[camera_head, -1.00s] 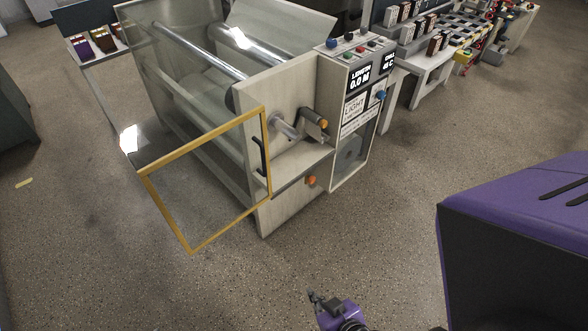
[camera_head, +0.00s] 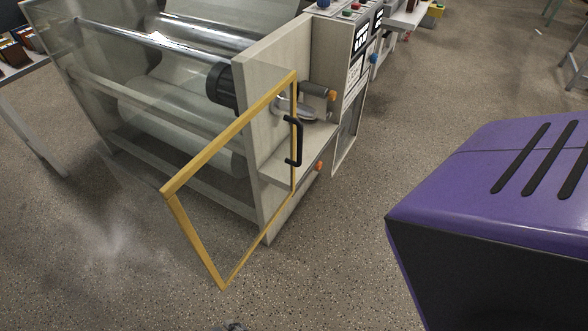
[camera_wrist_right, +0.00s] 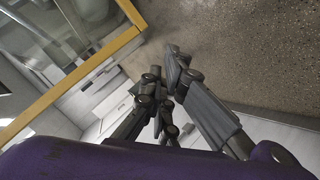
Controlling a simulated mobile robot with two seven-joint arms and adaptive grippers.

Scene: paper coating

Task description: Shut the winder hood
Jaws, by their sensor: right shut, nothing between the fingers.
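The winder hood (camera_head: 228,133) is a clear panel in a yellow frame at the near end of the winder (camera_head: 285,52). It stands swung out, its lower left corner reaching out over the floor. A black handle (camera_head: 299,140) is on its right edge. In the right wrist view the yellow hood frame (camera_wrist_right: 75,80) crosses the upper left. My right gripper (camera_wrist_right: 168,68) is shut and empty there, to the right of the frame and apart from it. A small dark tip shows at the bottom edge of the head view; I cannot tell which part it is. My left gripper is not in view.
The winder's rollers (camera_head: 140,38) lie behind the hood. A control panel (camera_head: 362,45) with buttons stands at its right end, and orange knobs (camera_head: 319,166) stick out near the handle. The speckled floor (camera_head: 310,260) in front is clear.

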